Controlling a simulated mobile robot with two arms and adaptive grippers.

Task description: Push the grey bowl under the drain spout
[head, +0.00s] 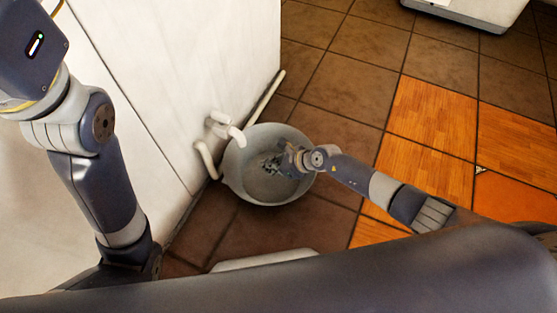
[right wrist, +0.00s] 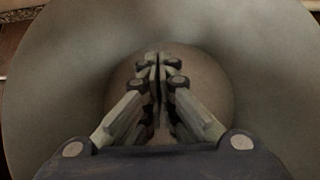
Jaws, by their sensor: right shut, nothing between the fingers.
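The grey bowl (head: 262,140) stands on the tiled floor against the white cabinet side in the head view. The white drain spout (head: 236,134) comes out of the cabinet and its end reaches over the bowl's left rim. My right gripper (head: 272,165) reaches into the bowl from the right. In the right wrist view the gripper (right wrist: 159,60) is shut and empty, with the bowl's inner wall (right wrist: 260,60) all around it. Whether the fingers touch the bowl cannot be told. My left arm is at the left; its gripper is out of view.
A white pipe (head: 205,160) bends along the cabinet (head: 190,70) just left of the bowl. Another white pipe (head: 268,92) runs along the cabinet base behind it. Brown floor tiles (head: 345,85) lie clear behind and right of the bowl. A white object (head: 475,8) stands far right.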

